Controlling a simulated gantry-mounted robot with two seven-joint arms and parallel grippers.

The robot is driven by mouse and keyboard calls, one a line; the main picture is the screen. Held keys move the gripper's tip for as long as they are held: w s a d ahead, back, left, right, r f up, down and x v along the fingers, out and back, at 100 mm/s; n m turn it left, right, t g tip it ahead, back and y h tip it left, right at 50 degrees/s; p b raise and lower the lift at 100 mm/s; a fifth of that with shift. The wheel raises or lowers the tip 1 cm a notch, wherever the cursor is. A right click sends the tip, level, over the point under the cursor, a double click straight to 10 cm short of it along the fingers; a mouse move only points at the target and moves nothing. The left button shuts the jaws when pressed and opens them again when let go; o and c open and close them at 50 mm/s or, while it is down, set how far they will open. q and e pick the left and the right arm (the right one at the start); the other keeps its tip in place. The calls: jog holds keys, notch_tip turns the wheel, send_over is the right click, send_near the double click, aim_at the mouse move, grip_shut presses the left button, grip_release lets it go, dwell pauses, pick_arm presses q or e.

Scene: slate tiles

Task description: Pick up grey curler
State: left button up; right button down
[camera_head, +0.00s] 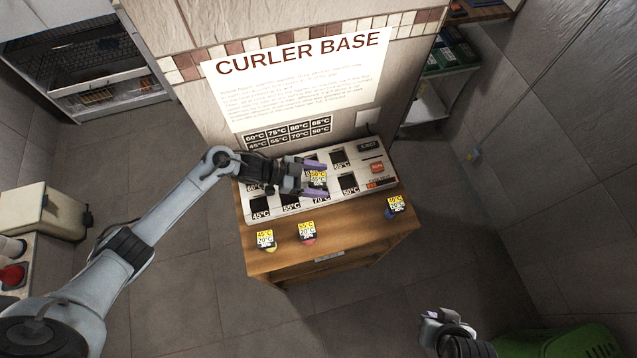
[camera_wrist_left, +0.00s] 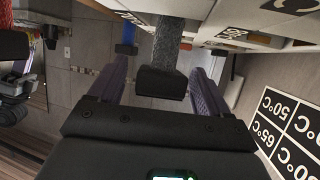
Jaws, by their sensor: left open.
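The grey curler (camera_wrist_left: 173,42) shows in the left wrist view as a rough grey cylinder with a black end (camera_wrist_left: 163,82). It is between the two purple fingers of my left gripper (camera_head: 317,178), with a visible gap on each side. The fingers are open. In the head view the gripper is over the middle of the curler base (camera_head: 258,209), and a yellow-and-white tag (camera_head: 318,177) shows between its fingers; the curler body is mostly hidden there. My right gripper (camera_head: 436,317) is low at the right, away from the stand; its opening is unclear.
Yellow (camera_head: 271,249), red (camera_head: 310,241) and blue (camera_head: 390,214) curlers with tags stand along the wooden stand's front (camera_head: 290,260). A wall with a sign (camera_head: 300,80) is close behind the base. A green object (camera_head: 560,343) lies at lower right. The floor in front is clear.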

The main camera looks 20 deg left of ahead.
pick_arm(q)
jog(key=shift+d+f, duration=0.1)
jog(key=c, duration=1.1)
